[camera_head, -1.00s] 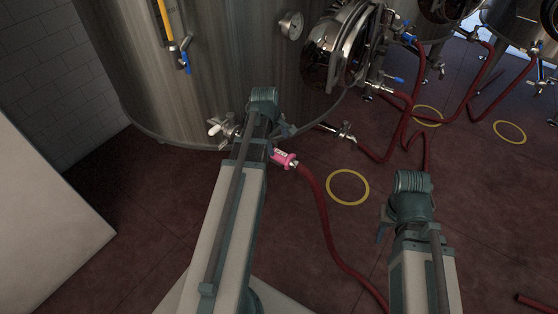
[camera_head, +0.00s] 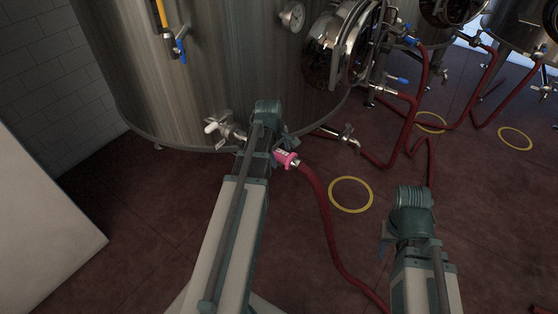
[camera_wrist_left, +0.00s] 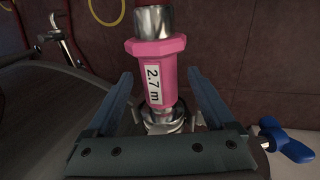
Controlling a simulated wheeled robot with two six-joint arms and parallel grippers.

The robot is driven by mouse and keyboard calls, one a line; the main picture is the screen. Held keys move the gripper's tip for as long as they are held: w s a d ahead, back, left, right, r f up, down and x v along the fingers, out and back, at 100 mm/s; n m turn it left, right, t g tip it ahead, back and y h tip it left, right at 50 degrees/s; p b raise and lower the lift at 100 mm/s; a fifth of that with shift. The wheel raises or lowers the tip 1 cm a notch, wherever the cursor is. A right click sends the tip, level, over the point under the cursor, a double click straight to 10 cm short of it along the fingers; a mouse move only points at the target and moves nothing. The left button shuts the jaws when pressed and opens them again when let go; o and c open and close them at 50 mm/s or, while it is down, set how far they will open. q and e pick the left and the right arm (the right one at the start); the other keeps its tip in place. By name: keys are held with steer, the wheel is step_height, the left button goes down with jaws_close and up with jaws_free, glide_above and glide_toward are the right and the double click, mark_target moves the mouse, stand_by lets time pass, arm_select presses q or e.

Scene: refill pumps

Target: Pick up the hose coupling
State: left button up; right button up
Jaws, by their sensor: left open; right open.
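The pink hose coupling (camera_head: 285,159) is on the end of a red hose (camera_head: 322,206), low at the front of the big steel tank. In the left wrist view the coupling (camera_wrist_left: 157,72) is upright in the picture, with a white "2.7 m" label and a metal collar. My left gripper (camera_wrist_left: 155,90) is open, with one finger on each side of the coupling and gaps showing. In the head view my left arm hides part of the coupling, and the left fingertips (camera_head: 285,142) show only partly. My right gripper (camera_head: 385,238) is open, apart at the right.
The steel tank (camera_head: 200,80) stands close behind the coupling. A valve with a white handle (camera_head: 215,127) is left of my left arm; a blue handle (camera_wrist_left: 287,140) shows in the wrist view. Yellow rings (camera_head: 350,194) mark the floor. More red hoses (camera_head: 412,125) run at right.

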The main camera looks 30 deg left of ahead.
arm_select(q)
steer(key=shift+b+x, duration=0.45)
steer(key=shift+x, duration=0.55)
steer(key=shift+r, duration=0.15)
steer(key=shift+c, duration=0.3)
jaws_close()
